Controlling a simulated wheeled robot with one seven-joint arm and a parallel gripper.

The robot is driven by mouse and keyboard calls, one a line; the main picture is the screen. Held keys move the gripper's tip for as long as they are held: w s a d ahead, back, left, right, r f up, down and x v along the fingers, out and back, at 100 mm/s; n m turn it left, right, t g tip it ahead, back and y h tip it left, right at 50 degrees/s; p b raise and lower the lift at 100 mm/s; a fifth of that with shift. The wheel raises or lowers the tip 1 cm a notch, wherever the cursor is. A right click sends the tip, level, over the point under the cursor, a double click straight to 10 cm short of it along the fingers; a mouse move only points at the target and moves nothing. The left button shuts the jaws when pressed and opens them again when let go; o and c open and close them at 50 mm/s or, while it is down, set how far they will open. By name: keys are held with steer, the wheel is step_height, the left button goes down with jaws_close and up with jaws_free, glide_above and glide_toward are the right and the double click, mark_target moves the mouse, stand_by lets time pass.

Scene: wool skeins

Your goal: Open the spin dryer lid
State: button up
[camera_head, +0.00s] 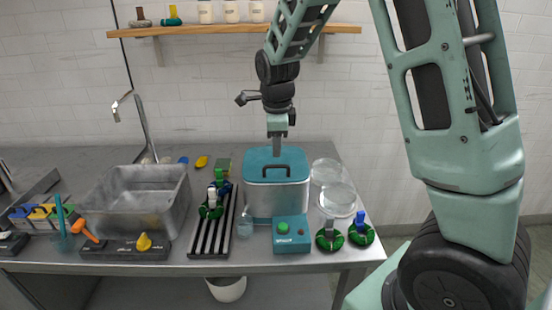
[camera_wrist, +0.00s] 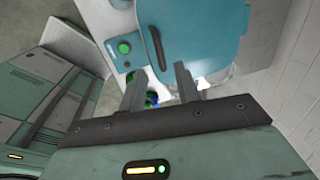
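The spin dryer (camera_head: 262,200) stands on the steel counter, with a grey body and a teal lid (camera_head: 290,158) that lies shut on top. A dark bar handle (camera_head: 275,170) sits on the lid near its front edge. In the wrist view the teal lid (camera_wrist: 205,25) and its handle (camera_wrist: 155,47) show beyond the fingers. A teal control box with a green button (camera_head: 283,228) is at the dryer's front. My gripper (camera_head: 277,150) points down at the lid's back part; any gap to it is unclear. In the wrist view my gripper's fingers (camera_wrist: 160,85) are apart and empty.
A steel sink basin (camera_head: 150,205) and a black ribbed rack (camera_head: 212,228) are on the left. Clear round dishes (camera_head: 338,200) and two green-based items (camera_head: 330,236) are on the right. A wooden shelf (camera_head: 225,30) with jars hangs above.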

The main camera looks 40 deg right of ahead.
mark_target(276, 167)
steer(key=f, duration=0.4)
steer(key=w+f, duration=0.1)
steer(key=f, duration=0.1)
steer(key=shift+d+f, duration=0.1)
steer(key=shift+d, duration=0.25)
steer(key=shift+p, duration=0.3)
jaws_close()
